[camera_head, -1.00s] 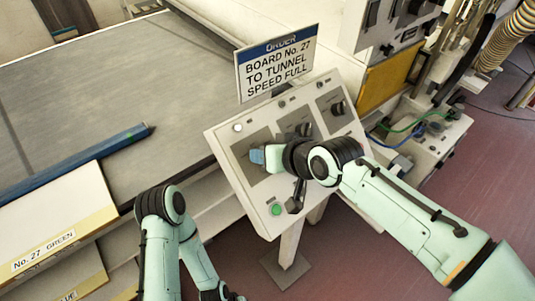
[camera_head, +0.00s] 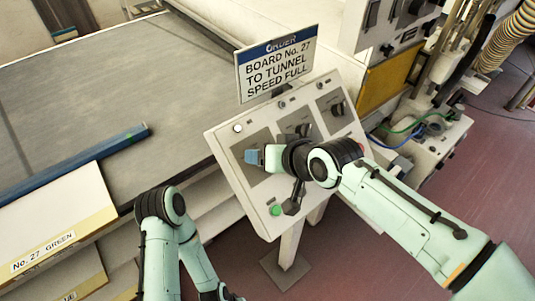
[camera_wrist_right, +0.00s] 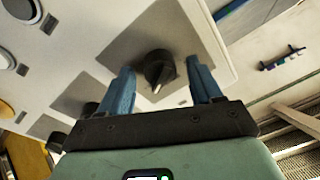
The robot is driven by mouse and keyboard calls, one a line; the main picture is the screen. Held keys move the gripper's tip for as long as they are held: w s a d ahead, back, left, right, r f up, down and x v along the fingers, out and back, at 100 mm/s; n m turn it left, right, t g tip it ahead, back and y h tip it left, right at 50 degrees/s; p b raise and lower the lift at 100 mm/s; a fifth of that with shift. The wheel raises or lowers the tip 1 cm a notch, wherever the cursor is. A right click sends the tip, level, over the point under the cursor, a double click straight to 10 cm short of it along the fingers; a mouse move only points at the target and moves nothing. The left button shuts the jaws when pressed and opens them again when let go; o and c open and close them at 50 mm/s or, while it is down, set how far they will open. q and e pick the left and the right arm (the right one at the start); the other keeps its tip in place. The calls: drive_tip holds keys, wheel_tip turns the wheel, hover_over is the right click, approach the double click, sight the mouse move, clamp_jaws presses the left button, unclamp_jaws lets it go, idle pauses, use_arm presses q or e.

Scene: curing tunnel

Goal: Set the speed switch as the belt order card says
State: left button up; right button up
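The order card (camera_head: 280,67) stands behind the control panel and reads "BOARD No. 27 TO TUNNEL SPEED FULL". The tilted panel (camera_head: 228,140) carries several dark knobs, including a middle one (camera_head: 302,131) and a right one (camera_head: 337,108). My right gripper (camera_head: 252,157) is over the panel's left plate and hides the knob there in the head view. In the right wrist view a black knob (camera_wrist_right: 158,68) with a pale pointer mark lies between the open blue fingers of my right gripper (camera_wrist_right: 162,84). Contact cannot be told. My left arm is low at the left; its gripper is out of view.
A green button (camera_head: 275,210) and a white lamp (camera_head: 238,128) are on the panel. A wide grey belt (camera_head: 120,80) lies to the left, with a blue bar (camera_head: 90,165) on it. A board labelled "No. 27 GREEN" (camera_head: 60,220) is at the lower left.

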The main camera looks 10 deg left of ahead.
drive_tip(key=v, duration=1.3)
drive_tip(key=shift+s, duration=0.15)
drive_tip(key=shift+d+r, duration=0.1)
